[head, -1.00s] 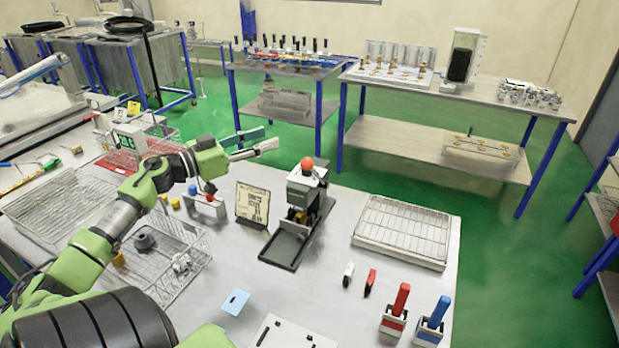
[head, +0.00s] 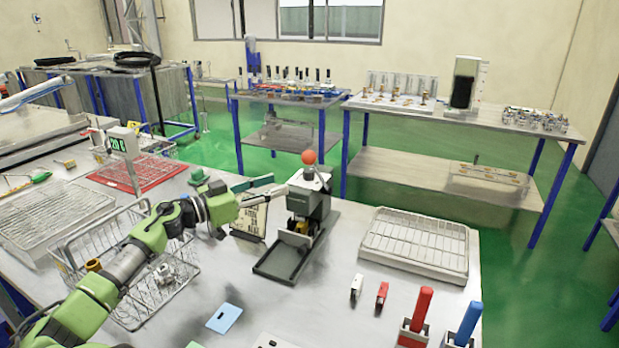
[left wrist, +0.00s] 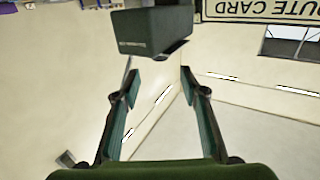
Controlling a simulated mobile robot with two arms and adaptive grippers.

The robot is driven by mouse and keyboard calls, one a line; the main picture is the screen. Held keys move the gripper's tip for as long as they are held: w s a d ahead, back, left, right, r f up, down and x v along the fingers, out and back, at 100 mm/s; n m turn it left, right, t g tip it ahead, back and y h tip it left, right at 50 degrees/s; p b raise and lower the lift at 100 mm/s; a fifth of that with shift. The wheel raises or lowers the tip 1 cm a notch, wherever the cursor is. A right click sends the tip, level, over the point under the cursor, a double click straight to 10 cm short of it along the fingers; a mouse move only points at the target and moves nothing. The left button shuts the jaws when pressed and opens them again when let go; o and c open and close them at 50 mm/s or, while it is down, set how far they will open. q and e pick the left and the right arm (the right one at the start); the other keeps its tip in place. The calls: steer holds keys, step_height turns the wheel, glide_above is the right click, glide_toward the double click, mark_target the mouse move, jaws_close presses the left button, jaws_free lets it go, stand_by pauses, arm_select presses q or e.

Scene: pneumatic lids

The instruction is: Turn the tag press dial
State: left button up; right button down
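The tag press (head: 309,203) is a dark grey-green machine with an orange-red ball knob (head: 309,157) on top and a flat tray (head: 278,262) in front. It stands upright on the table. I cannot make out its dial. My left gripper (head: 266,187) is open and empty, just left of the press's upper body and in front of the route card. In the left wrist view its two fingers (left wrist: 160,82) are spread apart with nothing between them. A dark green block with small lettering (left wrist: 155,32), apparently part of the press, lies beyond the fingertips. My right gripper is not in view.
The route card (head: 250,216) stands close left of the press; its top also shows in the left wrist view (left wrist: 262,10). A wire rack (head: 415,240) lies to the right. Red (head: 415,318) and blue (head: 466,324) handles stand at front right. A wire basket (head: 125,290) is under my left arm.

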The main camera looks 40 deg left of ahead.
mark_target(304, 174)
arm_select(q)
steer(key=x, duration=1)
steer(key=shift+r+p, duration=0.15)
steer(key=shift+p, duration=0.25)
steer(key=shift+x, duration=1.05)
jaws_close()
